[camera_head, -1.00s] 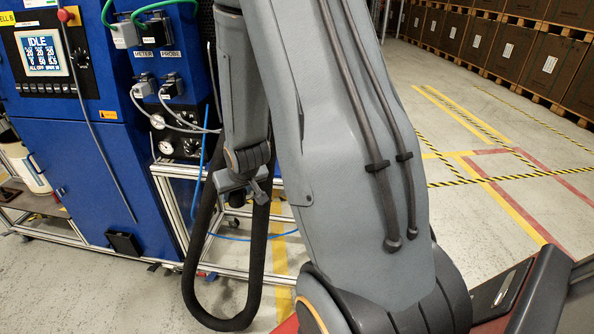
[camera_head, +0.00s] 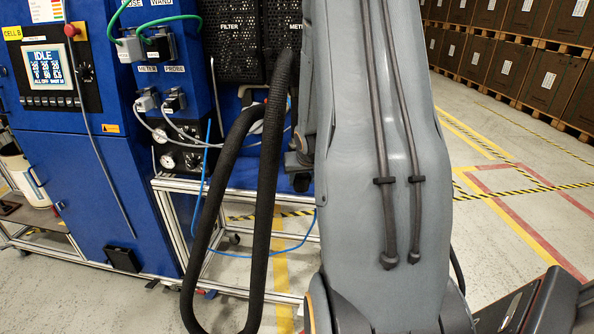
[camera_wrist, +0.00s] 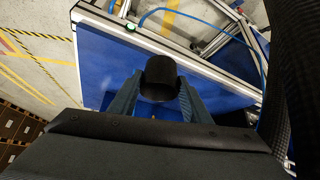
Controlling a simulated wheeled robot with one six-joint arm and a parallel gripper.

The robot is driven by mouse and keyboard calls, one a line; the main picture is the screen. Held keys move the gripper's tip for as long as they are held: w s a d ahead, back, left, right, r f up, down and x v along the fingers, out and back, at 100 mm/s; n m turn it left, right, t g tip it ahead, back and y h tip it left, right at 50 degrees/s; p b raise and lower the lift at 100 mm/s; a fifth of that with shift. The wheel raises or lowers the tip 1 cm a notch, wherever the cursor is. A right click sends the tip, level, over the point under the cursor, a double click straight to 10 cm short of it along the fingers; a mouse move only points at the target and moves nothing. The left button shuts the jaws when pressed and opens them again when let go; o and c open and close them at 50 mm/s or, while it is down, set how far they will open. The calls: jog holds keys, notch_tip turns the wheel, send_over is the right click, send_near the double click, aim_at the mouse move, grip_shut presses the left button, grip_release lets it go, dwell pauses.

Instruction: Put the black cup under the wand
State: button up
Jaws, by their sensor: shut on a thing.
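The black cup (camera_wrist: 160,76) shows in the wrist view, held between the two fingers of my gripper (camera_wrist: 157,98). My gripper is shut on it. Beneath the cup lies a blue surface with a pale metal edge, and I cannot tell the gap between them. In the head view my arm hides the gripper and the cup. The wand itself cannot be made out in either view; only a WAND label (camera_head: 160,3) shows on the blue cabinet.
A blue cabinet (camera_head: 85,185) with a screen reading IDLE (camera_head: 48,67) stands at the left. A thick black hose (camera_head: 262,190) hangs in a loop beside my arm. A thin blue hose (camera_head: 270,254) runs behind it. Boxes on pallets (camera_head: 505,70) stand at the back right.

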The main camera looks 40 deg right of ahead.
jog(key=w+d+p, duration=0.1)
jog(key=w, duration=0.1)
jog(key=w+d+p, duration=0.2)
jog(key=w, duration=0.1)
jog(key=w+d+p, duration=0.1)
jog(key=w+p, duration=0.1)
jog(key=w, duration=0.1)
jog(key=shift+w+d, duration=0.1)
jog(key=shift+d, duration=0.15)
jog(key=shift+w+f+b, duration=0.1)
jog(key=shift+f+b, duration=0.65)
jog(key=shift+f, duration=1.05)
jog(key=shift+f, duration=0.1)
jog(key=o, duration=1)
jog(key=shift+d, duration=0.1)
